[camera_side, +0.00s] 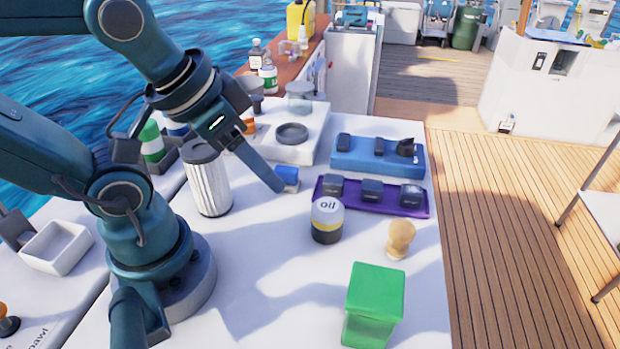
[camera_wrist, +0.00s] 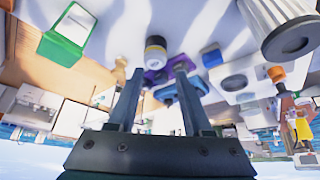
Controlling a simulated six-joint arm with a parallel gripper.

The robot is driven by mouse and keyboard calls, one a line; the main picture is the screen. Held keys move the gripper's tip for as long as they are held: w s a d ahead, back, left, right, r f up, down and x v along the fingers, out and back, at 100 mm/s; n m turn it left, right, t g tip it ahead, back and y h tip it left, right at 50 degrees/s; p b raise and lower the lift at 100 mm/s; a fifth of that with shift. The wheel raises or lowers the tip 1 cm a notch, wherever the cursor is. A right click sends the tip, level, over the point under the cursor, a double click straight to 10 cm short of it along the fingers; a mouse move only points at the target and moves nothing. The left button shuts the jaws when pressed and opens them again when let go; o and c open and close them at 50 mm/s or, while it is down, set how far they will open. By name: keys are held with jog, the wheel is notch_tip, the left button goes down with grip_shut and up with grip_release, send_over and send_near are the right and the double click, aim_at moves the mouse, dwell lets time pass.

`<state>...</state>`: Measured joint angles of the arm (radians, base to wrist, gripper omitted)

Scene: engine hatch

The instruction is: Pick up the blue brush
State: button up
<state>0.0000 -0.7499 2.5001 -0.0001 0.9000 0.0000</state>
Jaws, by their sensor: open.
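A small blue piece with a pale part, which looks like the blue brush (camera_side: 287,174), lies on the white worktop left of the purple tray. It also shows in the wrist view (camera_wrist: 211,57), right of my fingers. In the side view my gripper (camera_side: 277,186) reaches down, and its fingertip overlaps the left edge of the blue piece. I cannot tell whether they touch. In the wrist view both fingers of my gripper (camera_wrist: 157,70) stand apart with nothing between them.
A ribbed white filter (camera_side: 207,182) stands left of the gripper, and an oil can (camera_side: 327,222) in front of it. The purple tray (camera_side: 345,203) and blue tray (camera_side: 350,161) hold dark blocks. A green box (camera_side: 373,297) stands at the front right. The front middle worktop is clear.

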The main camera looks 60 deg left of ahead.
jog(key=o, duration=0.7)
